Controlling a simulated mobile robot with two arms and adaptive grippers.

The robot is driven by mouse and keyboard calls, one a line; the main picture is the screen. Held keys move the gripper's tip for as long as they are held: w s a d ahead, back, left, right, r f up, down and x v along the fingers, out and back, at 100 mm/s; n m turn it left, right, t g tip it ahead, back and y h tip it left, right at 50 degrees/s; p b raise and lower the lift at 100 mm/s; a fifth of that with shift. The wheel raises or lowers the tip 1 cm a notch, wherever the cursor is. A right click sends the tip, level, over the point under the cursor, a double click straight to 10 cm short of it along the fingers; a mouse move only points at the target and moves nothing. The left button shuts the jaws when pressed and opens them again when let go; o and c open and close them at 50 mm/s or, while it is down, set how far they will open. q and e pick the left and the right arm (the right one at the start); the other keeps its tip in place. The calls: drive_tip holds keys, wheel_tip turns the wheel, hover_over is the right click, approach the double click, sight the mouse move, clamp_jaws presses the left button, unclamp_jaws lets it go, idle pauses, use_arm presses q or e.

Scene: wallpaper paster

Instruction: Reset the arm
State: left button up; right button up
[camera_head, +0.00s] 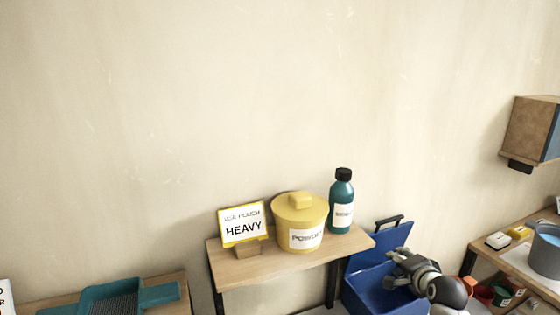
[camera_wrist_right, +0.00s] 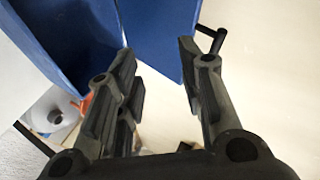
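My right gripper (camera_head: 402,270) is at the lower right of the head view, over the open blue box (camera_head: 372,284). In the right wrist view my right gripper (camera_wrist_right: 160,85) has its two fingers apart with nothing between them. The blue box (camera_wrist_right: 155,25) fills the top of that view beyond the fingertips, with a dark handle at its edge. My left gripper is not in view.
A small wooden shelf (camera_head: 290,262) holds a HEAVY sign (camera_head: 243,226), a yellow powder tub (camera_head: 300,222) and a teal bottle (camera_head: 341,205). A teal tray (camera_head: 120,298) lies lower left. A right-hand table holds a blue-grey pot (camera_head: 545,255). A wooden wall box (camera_head: 530,130) hangs above it.

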drive_tip(key=s+a+f+n+g, duration=0.2)
drive_tip(key=s+a+f+n, duration=0.15)
drive_tip(key=s, duration=0.35)
drive_tip(key=s+a+f+n+g, duration=0.1)
drive_tip(key=s+a+f+n, duration=0.2)
drive_tip(key=s+f, duration=0.35)
drive_tip(key=s+a+f+n+g, duration=0.2)
drive_tip(key=s+a+f+n, duration=0.1)
drive_tip(key=s, duration=0.5)
drive_tip(key=s+a+f+n+g, duration=0.1)
drive_tip(key=s+a+n+g, duration=0.15)
drive_tip(key=s, duration=0.75)
drive_tip(key=s+a+f+n+g, duration=0.1)
drive_tip(key=s+a+n+g, duration=0.2)
drive_tip(key=s, duration=0.8)
wheel_tip(320, 180, down, 29)
drive_tip(key=s+n+b, duration=0.1)
drive_tip(key=s+b, duration=0.1)
drive_tip(key=b, duration=0.1)
drive_tip(key=s+d+f+g+b, duration=0.1)
drive_tip(key=s+d+f+b, duration=0.1)
drive_tip(key=s+f, duration=1.4)
wheel_tip(320, 180, down, 2)
drive_tip(key=shift+s+d+f+y, duration=0.25)
drive_tip(key=shift+s+d+y, duration=0.05)
drive_tip(key=shift+d, duration=0.3)
